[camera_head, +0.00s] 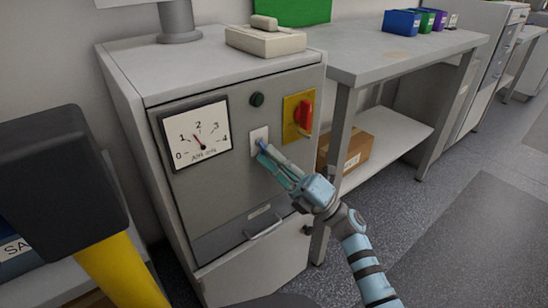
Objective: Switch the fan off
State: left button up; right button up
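A white switch plate (259,136) is on the grey cabinet's front panel, between the dial gauge and the red rotary knob. No lettering that names the fan can be read. My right gripper (263,151), light blue, reaches up from the lower right. Its fingertips are at the plate's lower part and cover some of it. Whether they touch it and which way the switch is set cannot be told. The fingers look close together with nothing between them. My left gripper is not in view.
The grey cabinet (190,200) has a dial gauge (196,135), a dark green round button (257,99), a red knob on a yellow plate (303,115) and a drawer handle (264,228). A workbench (400,55) stands to the right. A black and yellow object (60,185) fills the left foreground.

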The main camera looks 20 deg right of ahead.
jog(key=shift+o, duration=1.1)
jog(key=v, duration=0.8)
